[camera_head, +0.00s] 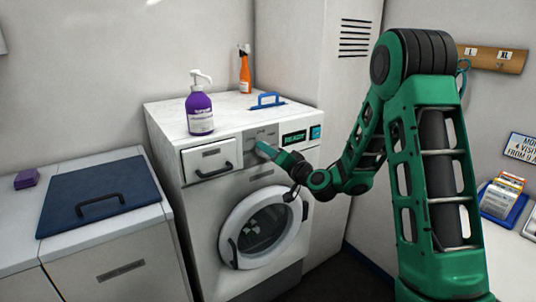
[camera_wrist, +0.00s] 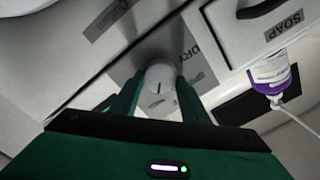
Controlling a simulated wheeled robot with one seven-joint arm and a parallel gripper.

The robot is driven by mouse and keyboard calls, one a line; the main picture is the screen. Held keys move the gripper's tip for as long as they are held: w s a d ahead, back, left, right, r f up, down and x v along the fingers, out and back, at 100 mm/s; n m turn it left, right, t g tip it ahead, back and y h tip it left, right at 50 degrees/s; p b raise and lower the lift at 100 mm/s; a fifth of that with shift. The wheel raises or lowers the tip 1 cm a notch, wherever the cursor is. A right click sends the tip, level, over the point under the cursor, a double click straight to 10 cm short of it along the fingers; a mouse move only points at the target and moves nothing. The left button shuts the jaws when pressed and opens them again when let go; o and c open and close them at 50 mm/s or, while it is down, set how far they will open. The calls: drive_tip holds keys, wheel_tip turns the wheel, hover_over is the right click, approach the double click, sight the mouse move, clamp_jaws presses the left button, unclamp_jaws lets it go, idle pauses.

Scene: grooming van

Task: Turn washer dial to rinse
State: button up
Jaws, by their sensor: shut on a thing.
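The washer (camera_head: 166,140) is a white front-loader against the back wall, with a grey control plate (camera_head: 262,134) on its upper front. My gripper (camera_head: 267,150) reaches in from the right and hides the dial in the head view. In the wrist view the round white dial (camera_wrist: 160,76) sits between the two fingers of my gripper (camera_wrist: 157,92), which are shut on it. A dark pointer line shows on the dial's face. The word "DRY" and a partly covered label, perhaps "SPIN", show beside it on the plate. A rinse mark cannot be made out.
The soap drawer (camera_head: 210,158) is left of the dial, and a lit "READY" display (camera_head: 294,138) and teal button (camera_head: 315,132) are right. The round door (camera_head: 262,228) is closed below. A purple bottle (camera_head: 200,112) and an orange spray bottle (camera_head: 245,76) stand on top.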

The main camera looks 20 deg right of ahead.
drive_tip(key=shift+f, duration=0.1)
idle(0.3)
drive_tip(key=o, duration=1)
drive_tip(key=v, duration=1)
drive_tip(key=shift+s+d, duration=0.15)
drive_tip(key=shift+s, duration=0.15)
